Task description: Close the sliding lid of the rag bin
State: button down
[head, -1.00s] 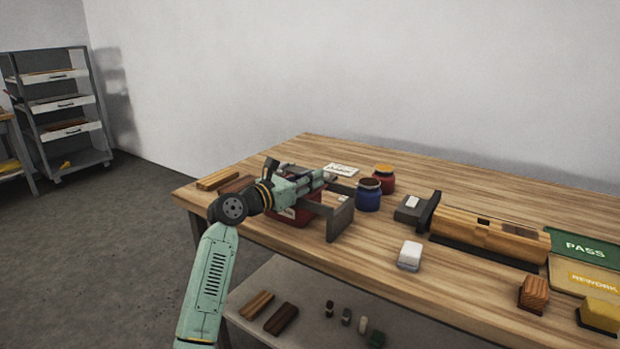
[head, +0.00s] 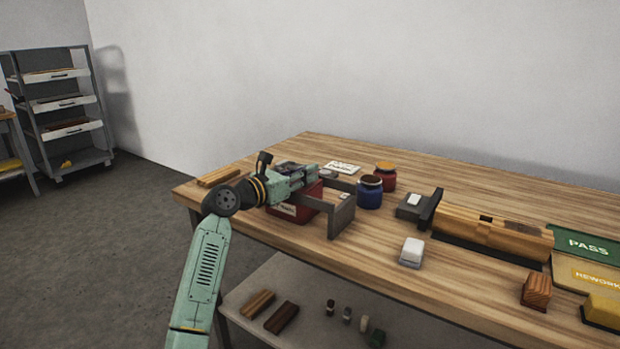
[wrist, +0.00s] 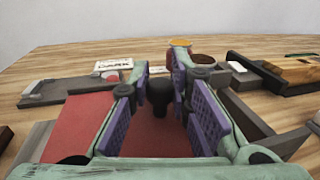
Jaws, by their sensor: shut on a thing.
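The rag bin (head: 296,211) is a red box with a grey frame, at the table's near left edge. A grey end board (head: 341,216) stands at the frame's right end. In the wrist view a flat red surface (wrist: 75,125) lies under my gripper. A dark upright knob (wrist: 159,92) stands between the purple finger pads. My gripper (head: 318,174), also seen in the wrist view (wrist: 160,85), is above the bin and shut on this knob. My arm and fingers hide much of the bin's top, so I cannot tell how far the lid is open.
A blue jar (head: 369,192) and a red jar (head: 385,177) stand just right of the bin, close to its frame. A white label card (head: 342,167) lies behind it. The front middle is clear.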

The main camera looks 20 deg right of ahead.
jog(key=shift+w+a, duration=0.15)
jog(key=shift+a, duration=0.05)
jog(key=c, duration=1.5)
grip_release()
jog(key=shift+o, duration=0.2)
jog(key=v, duration=1.2)
